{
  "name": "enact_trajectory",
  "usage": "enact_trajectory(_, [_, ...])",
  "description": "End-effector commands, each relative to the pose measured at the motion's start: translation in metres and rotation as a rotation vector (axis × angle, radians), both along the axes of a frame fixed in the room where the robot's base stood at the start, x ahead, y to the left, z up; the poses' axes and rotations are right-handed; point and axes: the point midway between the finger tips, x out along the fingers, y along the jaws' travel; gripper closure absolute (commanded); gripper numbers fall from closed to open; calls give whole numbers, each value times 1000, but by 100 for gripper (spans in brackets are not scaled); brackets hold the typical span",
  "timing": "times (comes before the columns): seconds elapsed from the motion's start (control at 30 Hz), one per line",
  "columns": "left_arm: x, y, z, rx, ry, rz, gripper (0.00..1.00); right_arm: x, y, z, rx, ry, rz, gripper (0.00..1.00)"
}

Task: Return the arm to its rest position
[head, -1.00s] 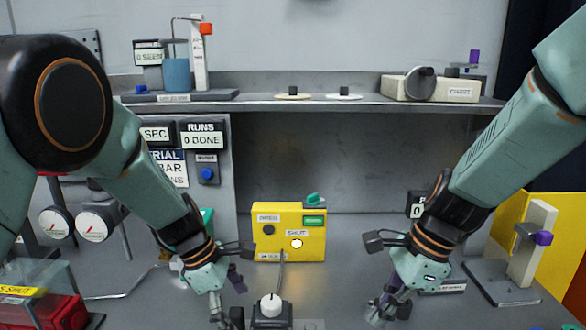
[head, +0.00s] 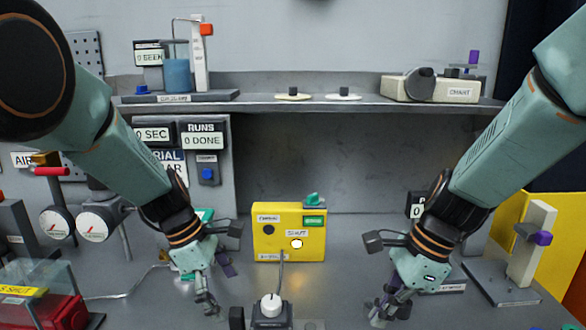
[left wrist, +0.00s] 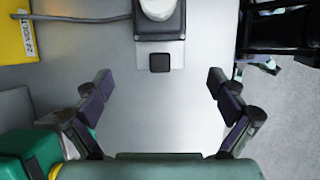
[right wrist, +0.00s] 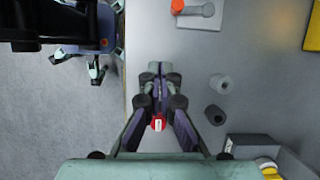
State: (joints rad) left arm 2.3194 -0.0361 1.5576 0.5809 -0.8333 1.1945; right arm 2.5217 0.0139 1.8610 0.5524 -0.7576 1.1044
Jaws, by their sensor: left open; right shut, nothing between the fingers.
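My left arm comes in from the left in the head view, and its gripper (head: 212,290) hangs over the bench left of the white-knobbed box (head: 270,308). In the left wrist view the left gripper's fingers (left wrist: 160,100) are spread wide with only bare bench between them. My right gripper (head: 385,305) hangs over the bench right of that box. In the right wrist view the right gripper's fingers (right wrist: 158,82) are together and hold nothing. The yellow actuator box (head: 290,232), marked SHUT, stands behind and between the two grippers.
A shelf (head: 310,104) spans the back. A clear-covered red box (head: 40,295) sits at front left, near round gauges (head: 75,225). A stand with a purple knob (head: 530,250) is at right. Small cylinders (right wrist: 218,98) stand near the right gripper.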

Motion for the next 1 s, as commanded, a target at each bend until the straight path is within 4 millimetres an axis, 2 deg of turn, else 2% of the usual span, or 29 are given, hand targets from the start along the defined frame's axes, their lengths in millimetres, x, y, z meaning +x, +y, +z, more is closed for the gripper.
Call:
enact_trajectory(0.63, [0,-42,-102,1,2,-2,5,0,0,-1,0,1,0,100])
enact_trajectory(0.8, [1,-41,-99,0,0,0,5,1,10,-28,-2,4,1,100])
enact_trajectory(1.0, [1,-41,-99,0,1,0,5,3,17,-43,-1,2,1,100])
